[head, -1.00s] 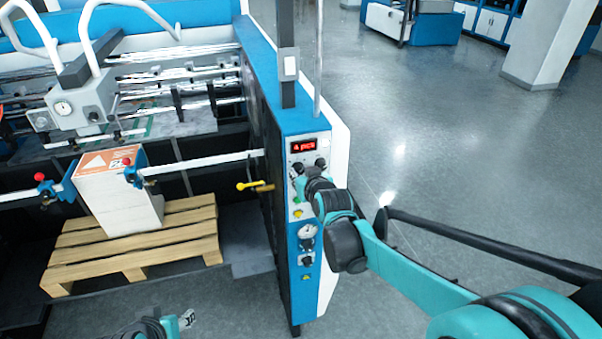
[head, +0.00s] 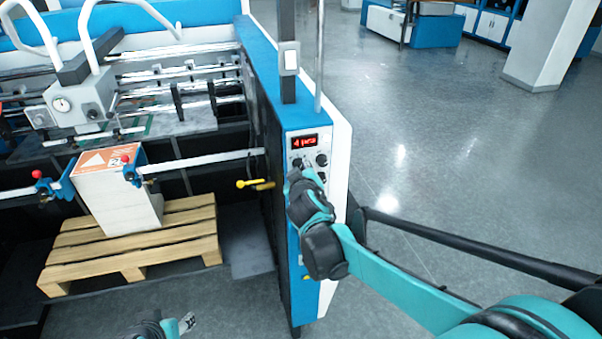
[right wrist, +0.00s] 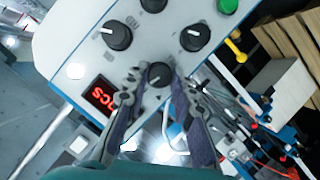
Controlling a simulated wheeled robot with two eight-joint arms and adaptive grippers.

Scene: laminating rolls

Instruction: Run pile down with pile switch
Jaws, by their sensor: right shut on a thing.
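The pile (head: 122,205) is a white stack with an orange-and-white printed top sheet, standing on a wooden pallet (head: 135,248). The control panel (head: 340,175) is on the machine's blue end post. My right gripper (head: 296,180) is at the panel and hides its lower controls. In the right wrist view, the right gripper's fingers (right wrist: 158,92) are closed around a black knob (right wrist: 158,74) with a white mark. I cannot read a label to tell whether this is the pile switch. My left gripper (head: 186,322) only partly shows at the bottom edge; its jaws are unclear.
A red display (head: 304,142) is lit above the knobs. Other black knobs (right wrist: 117,36) and a green button (right wrist: 228,5) are close to the right gripper. A yellow-handled lever (head: 254,184) sticks out left of the post. The floor on the right is clear.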

